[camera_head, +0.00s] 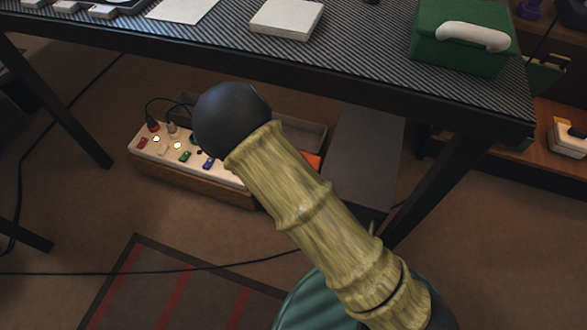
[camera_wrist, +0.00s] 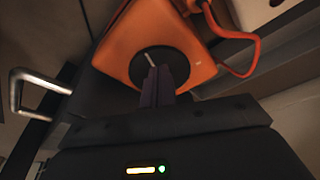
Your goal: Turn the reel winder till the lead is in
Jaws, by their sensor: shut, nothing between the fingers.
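In the wrist view an orange reel housing (camera_wrist: 120,60) fills the upper middle. On its face is a round black winder (camera_wrist: 146,60) with a pale mark or slot. In the head view only an orange corner (camera_head: 313,160) shows behind my arm under the table, and my gripper is hidden.
A power strip (camera_head: 175,162) with coloured switches and plugs sits on the floor under the table (camera_head: 350,75). A dark grey box (camera_head: 365,150) stands to its right. A table leg (camera_head: 437,190) is further right. A metal handle (camera_wrist: 16,90) shows at left in the wrist view.

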